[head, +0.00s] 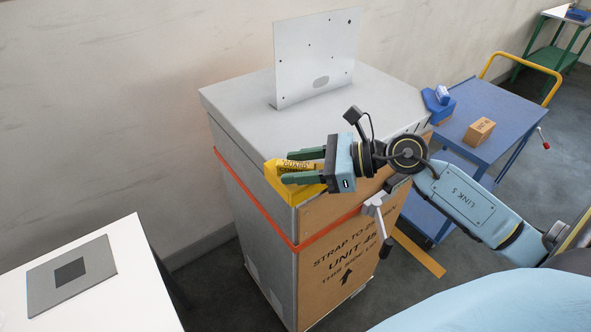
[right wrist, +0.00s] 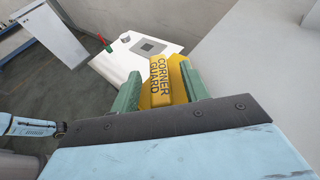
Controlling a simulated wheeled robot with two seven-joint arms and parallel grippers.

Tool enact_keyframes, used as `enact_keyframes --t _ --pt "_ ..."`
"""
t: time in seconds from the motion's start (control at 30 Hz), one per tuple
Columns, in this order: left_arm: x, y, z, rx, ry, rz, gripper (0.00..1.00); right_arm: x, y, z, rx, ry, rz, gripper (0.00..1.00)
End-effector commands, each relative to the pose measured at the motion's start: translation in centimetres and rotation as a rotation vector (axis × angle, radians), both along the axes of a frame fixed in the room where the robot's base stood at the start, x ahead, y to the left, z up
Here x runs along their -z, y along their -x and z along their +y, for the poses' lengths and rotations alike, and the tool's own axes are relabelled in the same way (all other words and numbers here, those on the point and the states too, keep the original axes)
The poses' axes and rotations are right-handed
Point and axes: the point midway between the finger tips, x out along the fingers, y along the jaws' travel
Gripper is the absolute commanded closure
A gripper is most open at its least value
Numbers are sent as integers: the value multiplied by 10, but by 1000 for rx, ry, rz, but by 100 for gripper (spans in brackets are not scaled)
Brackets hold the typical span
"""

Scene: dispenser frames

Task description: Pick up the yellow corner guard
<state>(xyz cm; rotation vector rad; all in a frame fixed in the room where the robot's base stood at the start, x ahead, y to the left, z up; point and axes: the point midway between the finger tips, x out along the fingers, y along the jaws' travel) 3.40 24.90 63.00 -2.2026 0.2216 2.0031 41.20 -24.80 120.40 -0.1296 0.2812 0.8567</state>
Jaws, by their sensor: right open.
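The yellow corner guard (head: 309,195) sits on the near corner of the grey cabinet's top (head: 235,98). Its raised block carries the words CORNER GUARD, which also read in the right wrist view (right wrist: 160,84). My right gripper (head: 287,167) reaches in from the right, just above the cabinet top. Its green fingers are open, one on each side of the raised block; in the right wrist view (right wrist: 161,74) the block lies between them. I cannot tell whether the fingers touch it. My left gripper is not visible.
An orange strap (head: 252,202) runs round the cabinet below the guard. A grey plate (head: 318,57) stands upright on the cabinet top. A white table (head: 107,290) is at the lower left. A blue cart (head: 505,105) with a small box (head: 479,131) stands at the right.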

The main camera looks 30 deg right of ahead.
Motion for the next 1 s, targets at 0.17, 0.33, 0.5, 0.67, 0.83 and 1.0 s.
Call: enact_keyframes --t 0.17,0.33,0.5,0.67,0.83,1.0 --pt "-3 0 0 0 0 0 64 3 -5 6 0 1 -1 55" --pt "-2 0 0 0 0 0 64 3 -5 6 0 1 -1 55" --pt "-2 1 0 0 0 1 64 3 -5 5 0 1 -1 77" --pt "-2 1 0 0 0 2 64 3 -4 5 0 1 -1 98" --pt "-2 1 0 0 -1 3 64 2 -4 5 -1 1 -1 100" --pt "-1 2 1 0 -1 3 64 -4 -5 5 -2 3 -5 100"
